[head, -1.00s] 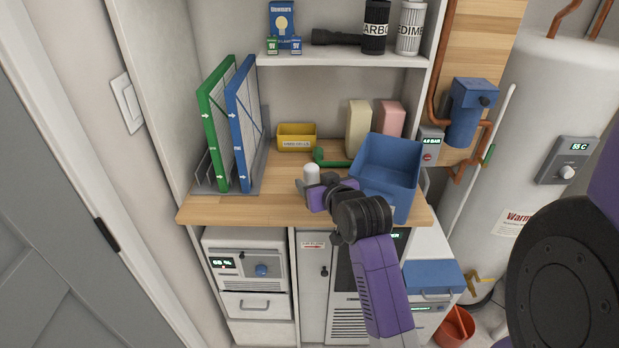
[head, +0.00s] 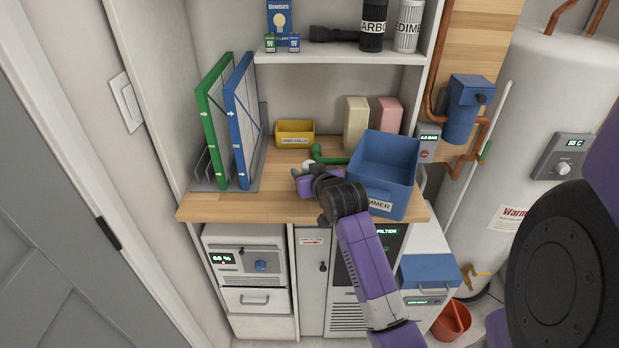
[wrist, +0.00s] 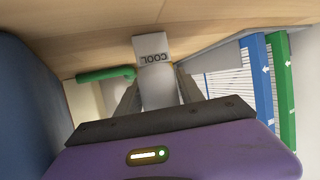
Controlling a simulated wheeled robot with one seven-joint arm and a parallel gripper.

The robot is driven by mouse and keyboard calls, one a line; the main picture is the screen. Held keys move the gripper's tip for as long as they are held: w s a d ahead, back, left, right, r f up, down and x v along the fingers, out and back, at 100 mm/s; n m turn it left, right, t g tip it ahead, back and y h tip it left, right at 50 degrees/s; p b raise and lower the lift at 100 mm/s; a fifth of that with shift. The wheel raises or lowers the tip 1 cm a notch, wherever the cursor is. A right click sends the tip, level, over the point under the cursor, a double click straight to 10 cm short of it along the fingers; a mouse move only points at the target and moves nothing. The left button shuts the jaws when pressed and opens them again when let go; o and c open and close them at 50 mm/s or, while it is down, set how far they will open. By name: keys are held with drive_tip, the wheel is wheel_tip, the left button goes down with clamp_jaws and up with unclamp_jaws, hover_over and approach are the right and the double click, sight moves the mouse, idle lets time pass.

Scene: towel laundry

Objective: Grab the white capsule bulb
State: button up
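The white capsule bulb (wrist: 157,88) stands between my gripper's fingers in the wrist view, which shows the scene upside down. Its squared base is marked COOL and meets the wooden counter. My gripper (wrist: 158,84) is open, with one finger on each side of the bulb; I cannot tell whether either finger touches it. In the head view my gripper (head: 302,177) is low over the counter, left of the blue bin, and mostly hides the bulb.
The blue bin (head: 385,170) is close on the gripper's right. A green pipe piece (head: 328,158) lies just behind. A yellow tray (head: 295,134) and two bottles stand at the back. Green and blue framed filters (head: 240,120) stand in a rack at left. The counter's front left is clear.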

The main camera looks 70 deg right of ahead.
clamp_jaws()
drive_tip(key=shift+r, duration=0.1)
